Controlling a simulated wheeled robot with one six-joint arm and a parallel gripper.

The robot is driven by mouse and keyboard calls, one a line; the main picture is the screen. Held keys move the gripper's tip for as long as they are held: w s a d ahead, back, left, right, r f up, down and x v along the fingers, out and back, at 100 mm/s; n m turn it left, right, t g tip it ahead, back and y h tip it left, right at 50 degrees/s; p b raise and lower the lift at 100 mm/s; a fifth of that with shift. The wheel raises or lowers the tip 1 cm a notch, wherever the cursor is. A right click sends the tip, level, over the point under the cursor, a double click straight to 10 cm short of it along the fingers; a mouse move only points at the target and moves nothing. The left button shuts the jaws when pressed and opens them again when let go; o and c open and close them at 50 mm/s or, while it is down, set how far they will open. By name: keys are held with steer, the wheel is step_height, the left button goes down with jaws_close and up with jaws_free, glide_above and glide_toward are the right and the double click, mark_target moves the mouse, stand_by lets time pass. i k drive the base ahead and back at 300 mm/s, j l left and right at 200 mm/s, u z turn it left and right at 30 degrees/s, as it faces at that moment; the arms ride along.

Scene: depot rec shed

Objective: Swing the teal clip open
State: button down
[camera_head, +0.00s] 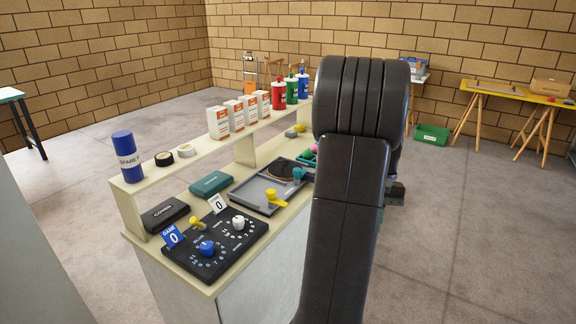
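The teal clip (299,174) is small and stands at the right rim of a grey tray (244,190) on the bench. A yellow clip (275,196) is at the tray's near right rim. The tray holds a dark round disc (281,172). Whether the teal clip is shut over the disc or tray is too small to tell. My arm stands to the right of the tray. A dark part at its end, which seems to be my gripper (396,193), shows partly behind the arm, apart from the clip. Its fingers are not clear.
A teal case (211,184), a black case (165,213) and a black dial panel (216,249) lie on the bench left of the tray. A raised shelf (213,144) with bottles and boxes runs behind. A green bin (432,133) stands on the open floor.

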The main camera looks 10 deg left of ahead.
mark_target(298, 173)
steer(key=i+u, duration=0.15)
steer(key=u, duration=0.25)
steer(key=i+l+u, duration=0.1)
steer(key=u, duration=0.3)
steer(key=l+u, duration=0.2)
steer(key=u, duration=0.2)
steer(key=i+l+u, duration=0.15)
steer(key=u, duration=0.25)
steer(key=i+l+u, duration=0.15)
steer(key=l, duration=0.65)
steer(key=i+l+u, duration=0.2)
steer(key=l, duration=0.6)
steer(key=l+u, duration=0.15)
steer(key=l, duration=0.65)
steer(key=i, duration=0.05)
